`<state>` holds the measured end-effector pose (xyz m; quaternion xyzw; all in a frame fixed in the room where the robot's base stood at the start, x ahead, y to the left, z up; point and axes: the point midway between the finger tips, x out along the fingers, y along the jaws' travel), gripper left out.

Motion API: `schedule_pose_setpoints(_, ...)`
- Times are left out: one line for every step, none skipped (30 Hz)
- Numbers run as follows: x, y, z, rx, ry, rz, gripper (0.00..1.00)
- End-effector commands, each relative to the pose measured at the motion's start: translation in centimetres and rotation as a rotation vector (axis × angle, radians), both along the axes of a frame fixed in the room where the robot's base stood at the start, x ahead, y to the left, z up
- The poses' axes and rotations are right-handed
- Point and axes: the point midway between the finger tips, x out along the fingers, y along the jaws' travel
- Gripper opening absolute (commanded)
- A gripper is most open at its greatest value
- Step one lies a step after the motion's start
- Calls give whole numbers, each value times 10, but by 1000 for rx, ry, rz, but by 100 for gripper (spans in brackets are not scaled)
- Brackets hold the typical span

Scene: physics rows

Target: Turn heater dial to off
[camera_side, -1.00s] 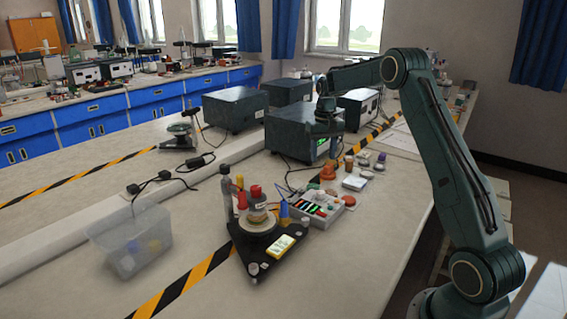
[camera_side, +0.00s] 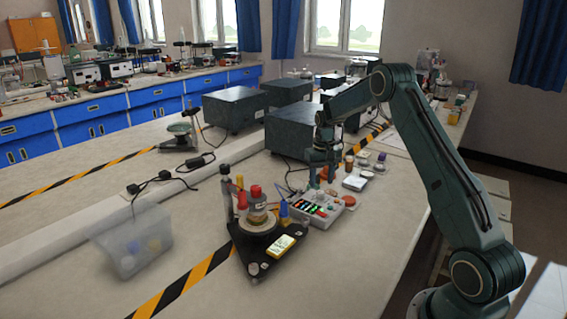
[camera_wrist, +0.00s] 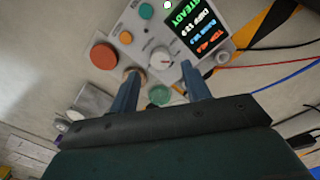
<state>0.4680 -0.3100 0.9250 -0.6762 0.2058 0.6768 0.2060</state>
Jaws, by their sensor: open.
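A light-coloured control box (camera_side: 316,208) with a lit dark display sits on the bench. The wrist view shows its white dial (camera_wrist: 163,57) with a small red mark, beside the display (camera_wrist: 195,28). My gripper (camera_wrist: 160,69) is open, one finger on each side of the dial in that view. I cannot tell whether either finger touches it. In the side view my gripper (camera_side: 321,182) points down just behind the box, and the dial is too small to make out there. The dial's printed labels are too blurred to read.
An orange button (camera_wrist: 104,56) and smaller knobs lie close to the dial. A black triangular stand (camera_side: 262,264) with bottles is in front of the box. A clear bin (camera_side: 110,252) is at the left. Dark instrument cases (camera_side: 290,130) stand behind. Cables run nearby.

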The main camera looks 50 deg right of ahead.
Motion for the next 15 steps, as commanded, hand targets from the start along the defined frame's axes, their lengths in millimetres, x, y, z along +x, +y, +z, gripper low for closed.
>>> schedule_pose_setpoints(0, 0, -9, 1, 2, 0, 48)
schedule_pose_setpoints(-1, 0, -13, 2, 2, 0, 48)
schedule_pose_setpoints(-1, 0, -18, 2, 2, 0, 48)
schedule_pose_setpoints(0, 0, -22, 1, 1, 0, 48)
schedule_pose_setpoints(0, 0, -25, 1, 1, 0, 48)
schedule_pose_setpoints(0, 0, -30, 1, 2, 0, 48)
schedule_pose_setpoints(0, 0, -33, 1, 1, 0, 48)
schedule_pose_setpoints(0, 0, -35, 1, 1, 0, 48)
schedule_pose_setpoints(0, 0, -38, 0, 0, 0, 48)
schedule_pose_setpoints(0, 0, -40, 0, 0, 0, 48)
schedule_pose_setpoints(0, 0, -41, 0, 0, 0, 48)
schedule_pose_setpoints(0, 0, -43, 0, 0, 0, 48)
schedule_pose_setpoints(0, 0, -44, 0, 0, 0, 48)
schedule_pose_setpoints(0, 0, -45, 0, 0, 0, 48)
schedule_pose_setpoints(0, 0, -46, -1, -1, 0, 48)
